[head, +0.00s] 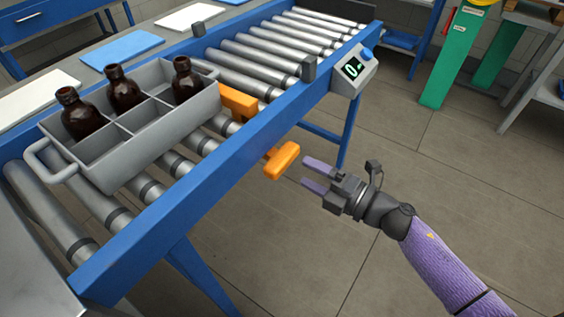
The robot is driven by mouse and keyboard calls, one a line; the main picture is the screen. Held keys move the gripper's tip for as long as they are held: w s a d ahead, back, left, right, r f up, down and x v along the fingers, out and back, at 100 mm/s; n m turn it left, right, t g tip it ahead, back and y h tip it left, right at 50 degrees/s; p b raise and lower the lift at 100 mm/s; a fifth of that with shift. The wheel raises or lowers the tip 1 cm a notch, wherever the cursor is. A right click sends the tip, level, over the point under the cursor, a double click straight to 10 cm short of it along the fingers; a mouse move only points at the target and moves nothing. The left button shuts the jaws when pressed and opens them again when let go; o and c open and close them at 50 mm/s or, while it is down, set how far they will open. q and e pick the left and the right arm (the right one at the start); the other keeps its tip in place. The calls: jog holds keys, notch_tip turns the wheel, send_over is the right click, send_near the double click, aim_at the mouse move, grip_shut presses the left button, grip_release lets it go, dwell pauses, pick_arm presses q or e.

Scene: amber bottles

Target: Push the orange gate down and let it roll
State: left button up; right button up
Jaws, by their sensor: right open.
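The orange gate (238,101) stands up across the rollers, at the right side of a grey crate. Its orange handle (282,160) sticks out past the blue front rail of the conveyor. The grey crate (160,139) rests on the rollers, close against the gate; whether they touch I cannot tell. It holds three dark amber bottles (122,90), upright in its compartments. My right gripper (311,174) is open and empty, just right of the handle and apart from it, its purple fingers pointing at it. My left gripper is not in view.
The roller conveyor (262,62) is clear beyond the gate, up to its far end. A small display box (353,70) with a blue knob sits on the front rail. Blue and white sheets lie along the back. Open floor (420,200) surrounds my right arm.

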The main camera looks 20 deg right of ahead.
aim_at(289, 164)
jog(key=b+x, duration=0.1)
jog(key=x, duration=0.4)
jog(key=shift+f, duration=0.1)
jog(key=shift+w+a, duration=0.35)
jog(key=shift+w, duration=0.1)
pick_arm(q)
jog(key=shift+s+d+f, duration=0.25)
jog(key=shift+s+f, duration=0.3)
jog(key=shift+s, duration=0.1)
pick_arm(e)
jog(key=shift+c, duration=0.3)
grip_shut()
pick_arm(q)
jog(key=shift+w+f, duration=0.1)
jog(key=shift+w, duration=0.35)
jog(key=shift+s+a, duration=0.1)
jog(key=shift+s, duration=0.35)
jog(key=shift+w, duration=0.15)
